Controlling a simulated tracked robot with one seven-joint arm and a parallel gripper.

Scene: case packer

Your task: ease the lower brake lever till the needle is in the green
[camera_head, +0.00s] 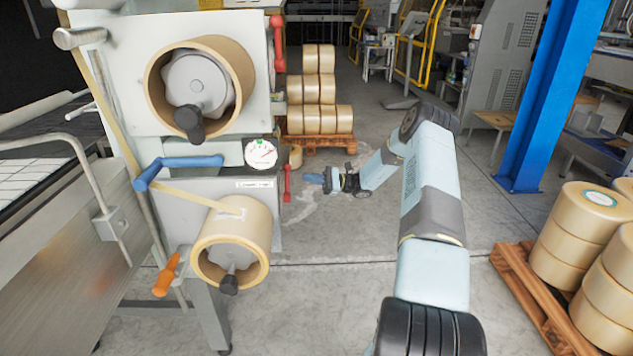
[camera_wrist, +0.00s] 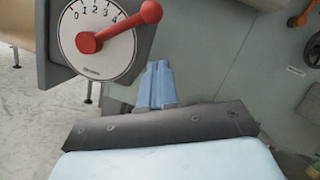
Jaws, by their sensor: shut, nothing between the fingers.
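The lower brake lever (camera_head: 287,184) is the small red lever on the right side of the machine, beside the lower tape roll (camera_head: 245,222). In the wrist view the red lever (camera_wrist: 118,27) lies across a white dial plate numbered 0 to 4, its knob up and right, near or past the 4. A round white gauge (camera_head: 261,153) sits above the lower roll, with a green part at its upper left; its needle is too small to read surely. My gripper (camera_head: 308,178) is shut and empty, right of the lever. In the wrist view its blue fingers (camera_wrist: 157,72) are apart from the knob.
Another red lever (camera_head: 278,45) is higher up beside the upper roll (camera_head: 236,75). A blue lever (camera_head: 185,162) and an orange handle (camera_head: 166,275) are on the machine's left. Stacked rolls (camera_head: 310,120) stand behind. The floor right of the machine is open.

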